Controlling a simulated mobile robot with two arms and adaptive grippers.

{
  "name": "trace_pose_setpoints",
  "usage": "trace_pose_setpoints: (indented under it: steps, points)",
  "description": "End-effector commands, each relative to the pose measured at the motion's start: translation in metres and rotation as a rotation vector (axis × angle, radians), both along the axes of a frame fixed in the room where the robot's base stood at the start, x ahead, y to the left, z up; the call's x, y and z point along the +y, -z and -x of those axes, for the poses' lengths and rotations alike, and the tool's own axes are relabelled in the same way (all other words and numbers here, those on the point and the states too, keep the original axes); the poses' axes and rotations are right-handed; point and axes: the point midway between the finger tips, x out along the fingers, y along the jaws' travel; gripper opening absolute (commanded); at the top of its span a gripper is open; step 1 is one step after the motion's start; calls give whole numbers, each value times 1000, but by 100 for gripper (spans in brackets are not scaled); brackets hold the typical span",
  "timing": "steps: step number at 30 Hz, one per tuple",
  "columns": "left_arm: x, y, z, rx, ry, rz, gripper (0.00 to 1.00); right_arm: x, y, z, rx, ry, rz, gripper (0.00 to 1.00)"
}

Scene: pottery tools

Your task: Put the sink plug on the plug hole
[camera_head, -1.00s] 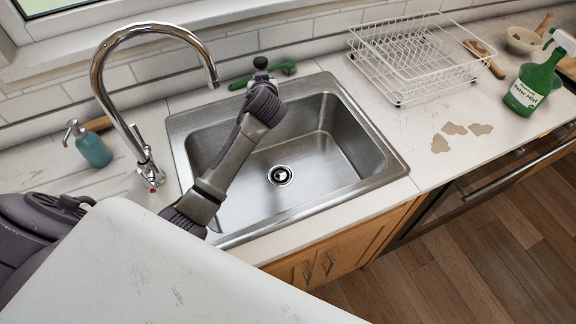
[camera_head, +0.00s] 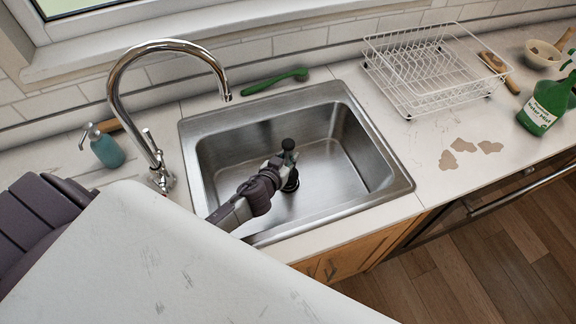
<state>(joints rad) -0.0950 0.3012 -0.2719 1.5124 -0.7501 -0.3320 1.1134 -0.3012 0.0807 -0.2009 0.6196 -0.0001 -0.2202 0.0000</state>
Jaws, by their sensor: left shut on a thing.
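My left gripper (camera_head: 285,160) is low inside the steel sink (camera_head: 345,165), near the middle of its floor. It is shut on the dark sink plug, whose round knob (camera_head: 288,144) sticks up above the fingers. A dark round part (camera_head: 291,183) shows below the fingers, right at the plug hole. The plug hole is almost wholly covered by the gripper and this dark part. I cannot tell whether the plug touches the hole or hangs just above it. My right gripper is not in view.
A chrome tap (camera_head: 158,160) arches at the sink's left, beside a teal soap bottle (camera_head: 106,150). A green brush (camera_head: 275,82) lies behind the sink. A white dish rack (camera_head: 425,70) and a green spray bottle (camera_head: 545,105) stand right. A pale surface (camera_head: 190,270) fills the lower left foreground.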

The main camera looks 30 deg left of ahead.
Motion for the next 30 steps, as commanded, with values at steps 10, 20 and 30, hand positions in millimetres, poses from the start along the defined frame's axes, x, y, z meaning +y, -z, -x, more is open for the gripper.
trace_pose_setpoints:
  steps: [10,20,30]
  points:
    - [0,36,-1,-1,0,0,0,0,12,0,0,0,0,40]
    - [0,40,-1,-1,0,1,0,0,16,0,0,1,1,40]
    - [0,39,0,2,0,0,51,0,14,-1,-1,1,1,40]
